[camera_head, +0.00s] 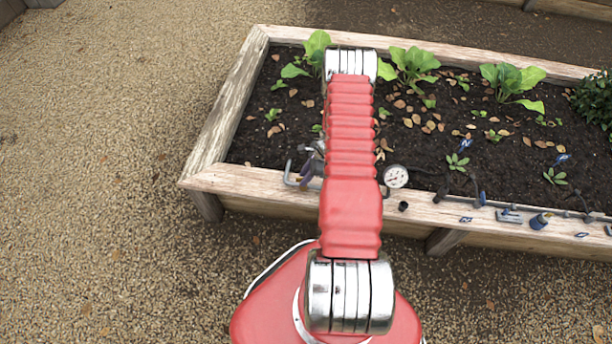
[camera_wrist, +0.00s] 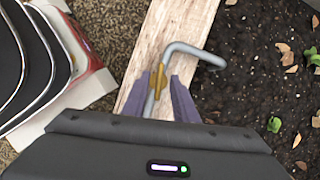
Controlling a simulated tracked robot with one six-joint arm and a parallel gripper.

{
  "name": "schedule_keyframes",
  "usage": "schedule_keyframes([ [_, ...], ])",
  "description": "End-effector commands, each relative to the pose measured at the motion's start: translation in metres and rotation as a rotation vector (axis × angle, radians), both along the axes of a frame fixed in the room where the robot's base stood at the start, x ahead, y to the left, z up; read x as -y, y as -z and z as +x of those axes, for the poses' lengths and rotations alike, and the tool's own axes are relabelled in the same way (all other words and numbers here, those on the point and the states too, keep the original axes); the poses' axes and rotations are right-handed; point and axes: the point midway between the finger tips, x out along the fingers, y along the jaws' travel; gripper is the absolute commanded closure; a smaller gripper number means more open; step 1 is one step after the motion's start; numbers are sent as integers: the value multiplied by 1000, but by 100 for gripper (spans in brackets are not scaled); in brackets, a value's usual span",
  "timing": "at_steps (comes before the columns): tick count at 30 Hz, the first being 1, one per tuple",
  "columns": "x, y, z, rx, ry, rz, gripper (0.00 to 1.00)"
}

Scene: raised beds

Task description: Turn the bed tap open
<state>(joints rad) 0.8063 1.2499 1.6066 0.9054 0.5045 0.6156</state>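The bed tap shows in the wrist view as a bent grey pipe (camera_wrist: 200,52) over the timber edge, with a small brass-yellow piece (camera_wrist: 157,82) that looks like its handle. My gripper (camera_wrist: 158,84) has two purple fingers spread apart, one on each side of the yellow piece. I see wood between the fingers and cannot tell whether either finger touches the tap. In the head view the grey pipe (camera_head: 288,178) shows at the bed's near left corner; my arm hides much of the area beside it.
The timber-framed raised bed (camera_head: 225,110) holds dark soil, leafy plants (camera_head: 412,65) and dry leaves. A round gauge (camera_head: 396,177) stands on the near edge, right of my arm. Blue fittings (camera_head: 539,221) lie farther right along it. Gravel (camera_head: 90,190) on the left is clear.

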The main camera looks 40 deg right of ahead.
Motion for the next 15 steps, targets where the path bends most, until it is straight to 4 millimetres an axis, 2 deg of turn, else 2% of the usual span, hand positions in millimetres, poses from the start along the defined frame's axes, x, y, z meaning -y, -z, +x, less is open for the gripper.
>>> schedule_keyframes([
  [7, 0, 0, 0, 0, 0, 0, 74],
  [15, 0, 0, 0, 0, 1, 0, 92],
])
